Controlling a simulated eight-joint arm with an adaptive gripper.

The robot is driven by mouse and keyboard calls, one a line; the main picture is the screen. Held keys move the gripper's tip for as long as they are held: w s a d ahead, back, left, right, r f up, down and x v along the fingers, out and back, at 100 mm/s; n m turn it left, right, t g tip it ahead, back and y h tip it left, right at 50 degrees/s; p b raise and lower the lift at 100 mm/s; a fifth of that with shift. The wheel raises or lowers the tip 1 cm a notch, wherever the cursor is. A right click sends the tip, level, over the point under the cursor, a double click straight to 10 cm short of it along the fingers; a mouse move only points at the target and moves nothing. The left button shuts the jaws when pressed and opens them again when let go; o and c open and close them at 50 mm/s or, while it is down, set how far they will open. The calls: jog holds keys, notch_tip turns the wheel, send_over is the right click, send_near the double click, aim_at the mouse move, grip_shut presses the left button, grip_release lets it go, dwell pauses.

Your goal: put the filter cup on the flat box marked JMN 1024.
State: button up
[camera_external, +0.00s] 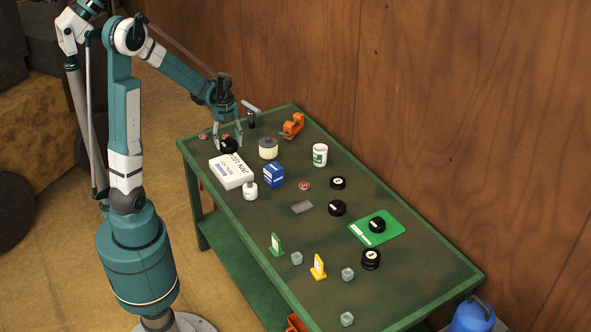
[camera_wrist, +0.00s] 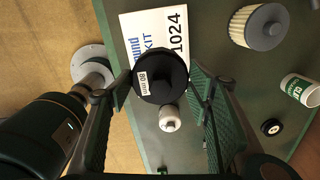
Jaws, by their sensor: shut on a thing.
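My gripper (camera_external: 228,143) is over the far left part of the green table. It is shut on a round black cup (camera_external: 229,147), which I take to be the filter cup. In the wrist view the cup (camera_wrist: 160,72) sits between the two fingers (camera_wrist: 163,88), with a small white label on it. The flat white box (camera_external: 231,172) marked JMN 1024 lies beside it. In the wrist view the cup covers part of this box (camera_wrist: 143,27). I cannot tell whether the cup touches the box or is held above it.
A small white bottle (camera_external: 250,191) and a blue box (camera_external: 273,176) stand close to the flat box. A cream pleated filter (camera_external: 268,148) and a white cup (camera_external: 320,155) stand to the right. Several black round parts (camera_external: 337,208) and a green mat (camera_external: 361,238) are farther along.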

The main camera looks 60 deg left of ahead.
jog(key=shift+f+b, duration=0.35)
jog(key=shift+f, duration=2.4)
jog(key=shift+f+b, duration=0.3)
jog(key=shift+f, duration=1.75)
jog(key=shift+f, duration=0.2)
jog(key=o, duration=1)
jog(key=shift+r, duration=0.25)
jog(key=shift+r+p, duration=0.8)
jog(key=shift+r, duration=5.15)
